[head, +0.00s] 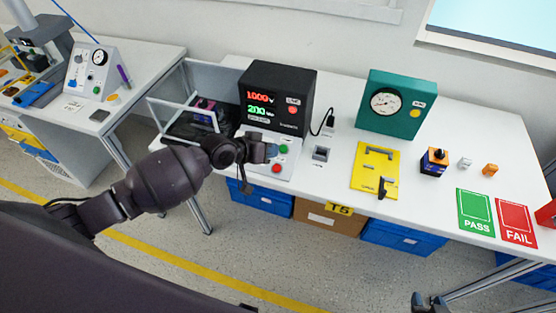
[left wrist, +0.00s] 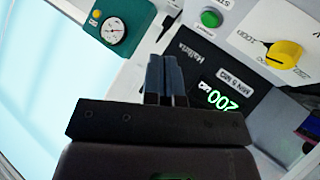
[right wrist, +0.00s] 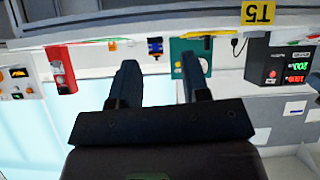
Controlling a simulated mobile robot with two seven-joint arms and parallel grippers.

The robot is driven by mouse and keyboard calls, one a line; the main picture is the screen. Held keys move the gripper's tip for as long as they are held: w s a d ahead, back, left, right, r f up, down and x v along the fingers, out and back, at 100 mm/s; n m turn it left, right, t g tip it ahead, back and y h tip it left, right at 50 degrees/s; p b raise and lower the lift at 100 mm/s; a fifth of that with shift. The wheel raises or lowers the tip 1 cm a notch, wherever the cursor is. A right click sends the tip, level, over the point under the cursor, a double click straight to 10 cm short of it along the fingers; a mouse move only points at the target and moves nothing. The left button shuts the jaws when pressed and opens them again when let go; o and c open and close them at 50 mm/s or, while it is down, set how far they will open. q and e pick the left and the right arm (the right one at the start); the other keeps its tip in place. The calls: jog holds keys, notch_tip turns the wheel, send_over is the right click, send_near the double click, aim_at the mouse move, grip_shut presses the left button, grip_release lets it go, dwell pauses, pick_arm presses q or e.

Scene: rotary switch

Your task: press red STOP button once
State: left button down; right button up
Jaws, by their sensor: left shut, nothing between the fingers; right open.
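The red button (head: 277,168) sits on the sloped light panel (head: 288,174) in front of the black display unit, just below the green button (head: 283,149). My left gripper (head: 272,150) is shut and empty over this panel, beside the green button and above the red one in the head view. In the left wrist view the green button (left wrist: 210,18) lies beyond my fingertips (left wrist: 166,60), and the red button is not visible there. My right gripper (right wrist: 160,80) is open and empty; it shows at the lower right edge of the head view, away from the panel.
The black display unit (head: 276,93) stands behind the panel and has its own small red part. A yellow plate (head: 375,168) and teal gauge box (head: 396,103) are to the right. A yellow knob (left wrist: 285,53) shows near the green button. Bare tabletop lies around the grey socket.

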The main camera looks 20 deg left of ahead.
pick_arm(q)
jog(key=b, duration=0.6)
send_over(274, 171)
notch_tip(274, 171, down, 7)
jog(key=shift+s+f, duration=0.1)
jog(key=shift+f, duration=0.1)
jog(key=shift+f+b, duration=0.4)
jog(key=shift+b, duration=0.05)
pick_arm(e)
jog(key=shift+f, duration=2.65)
jog(key=shift+w, duration=0.1)
jog(key=shift+w+a+r+t, duration=0.1)
jog(key=shift+w+r+t, duration=0.2)
jog(key=shift+w+r, duration=0.2)
jog(key=shift+s+f, duration=0.1)
jog(key=shift+f, duration=0.05)
